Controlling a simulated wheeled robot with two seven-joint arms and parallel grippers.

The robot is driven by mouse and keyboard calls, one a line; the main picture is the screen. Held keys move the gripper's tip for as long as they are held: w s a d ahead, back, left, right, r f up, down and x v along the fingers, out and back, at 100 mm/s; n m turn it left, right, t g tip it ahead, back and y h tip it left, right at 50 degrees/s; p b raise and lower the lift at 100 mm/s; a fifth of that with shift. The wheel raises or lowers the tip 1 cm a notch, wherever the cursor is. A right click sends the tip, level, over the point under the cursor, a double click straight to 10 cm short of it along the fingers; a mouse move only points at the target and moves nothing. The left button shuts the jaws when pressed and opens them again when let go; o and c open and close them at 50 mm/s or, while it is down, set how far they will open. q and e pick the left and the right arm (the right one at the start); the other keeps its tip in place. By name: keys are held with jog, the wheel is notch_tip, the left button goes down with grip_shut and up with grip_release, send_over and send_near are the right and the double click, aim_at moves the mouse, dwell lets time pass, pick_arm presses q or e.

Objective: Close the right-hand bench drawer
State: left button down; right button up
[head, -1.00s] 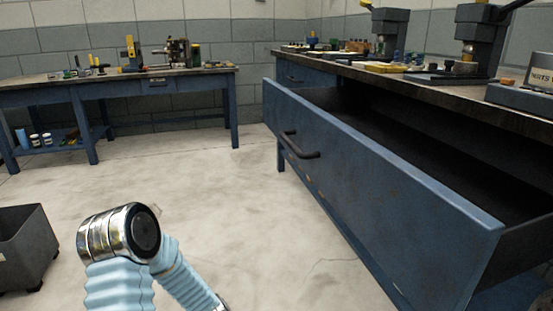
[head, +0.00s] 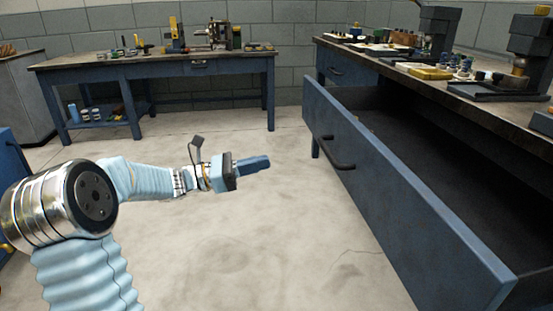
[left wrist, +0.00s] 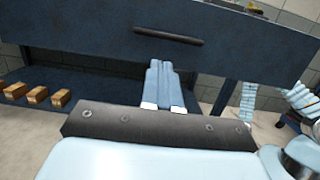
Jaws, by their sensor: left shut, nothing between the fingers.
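The right-hand bench drawer (head: 410,200) is pulled far out of the bench, its blue front facing left and its dark inside showing. Its black bar handle (head: 340,165) is on the front. My left gripper (head: 261,163) is shut and empty, raised over the floor to the left of the drawer front and apart from the handle in the head view. In the left wrist view the shut fingers (left wrist: 160,68) point at the blue drawer front (left wrist: 80,38), just below the handle (left wrist: 168,36). My right gripper does not show.
The right bench top (head: 485,105) carries dark machines and small parts. Another blue bench (head: 130,70) with tools stands along the back wall. The pale floor (head: 240,240) between is clear. Several brown blocks (left wrist: 36,94) show low in the left wrist view.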

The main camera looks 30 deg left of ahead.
pick_arm(q)
jog(key=x, duration=1.2)
jog(key=shift+d, duration=0.3)
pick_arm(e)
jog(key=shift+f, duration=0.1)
pick_arm(q)
jog(key=shift+w, duration=0.15)
